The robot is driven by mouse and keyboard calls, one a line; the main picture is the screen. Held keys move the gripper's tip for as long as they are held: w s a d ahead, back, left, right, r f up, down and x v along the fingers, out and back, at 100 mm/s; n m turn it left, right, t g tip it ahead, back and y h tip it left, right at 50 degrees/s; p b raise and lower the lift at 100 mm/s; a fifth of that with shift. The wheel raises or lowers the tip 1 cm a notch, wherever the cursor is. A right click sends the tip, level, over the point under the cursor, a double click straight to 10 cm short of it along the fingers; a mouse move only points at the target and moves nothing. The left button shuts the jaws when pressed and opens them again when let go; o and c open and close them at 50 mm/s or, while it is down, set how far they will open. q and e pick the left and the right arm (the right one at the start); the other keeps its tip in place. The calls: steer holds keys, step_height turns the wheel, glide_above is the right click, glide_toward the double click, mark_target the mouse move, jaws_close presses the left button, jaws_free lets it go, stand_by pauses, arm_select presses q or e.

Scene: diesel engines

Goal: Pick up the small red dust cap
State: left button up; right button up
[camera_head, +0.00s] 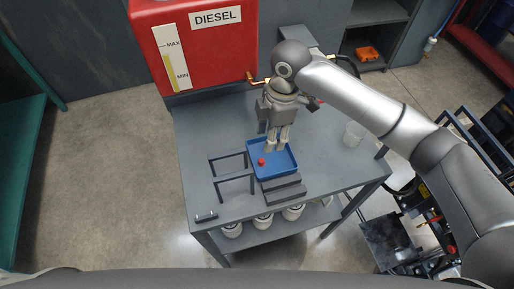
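The small red dust cap (261,162) sits in the left part of a shallow blue tray (289,169) on the grey workbench. My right gripper (275,148) comes in from the right and points down over the back part of the tray, just behind and to the right of the cap. Its two pale fingers look parted, with nothing seen between them. Its height above the tray is hard to judge. My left gripper is out of view.
Grey frame stands (233,184) and a stepped dark block (283,189) flank the tray. A clear cup (353,134) stands at the bench's right. The red diesel tank (194,47) is behind. White filters (263,221) sit on the lower shelf. The bench's left side is clear.

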glide_above(262, 160)
steer(key=d, duration=0.2)
step_height(262, 160, down, 4)
steer(key=shift+s+a+f+p, duration=0.15)
steer(key=shift+p, duration=0.2)
steer(key=shift+a+f, duration=0.1)
steer(key=shift+f, duration=0.15)
steer(key=f+p, duration=0.1)
steer(key=f, duration=0.1)
steer(key=a+f, duration=0.1)
steer(key=f, duration=0.1)
steer(key=shift+a+f+p, duration=0.1)
steer(key=shift+a+p, duration=0.1)
steer(key=shift+p, duration=0.2)
steer(key=shift+s+f, duration=0.15)
steer(key=shift+f, duration=0.3)
steer(key=shift+w+f, duration=0.1)
steer(key=shift+w, duration=0.2)
steer(key=shift+s, duration=0.1)
steer(key=c, duration=0.7)
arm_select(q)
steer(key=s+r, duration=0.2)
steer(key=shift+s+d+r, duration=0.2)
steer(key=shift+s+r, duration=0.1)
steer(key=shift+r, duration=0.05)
arm_select(e)
steer(key=shift+c, duration=0.3)
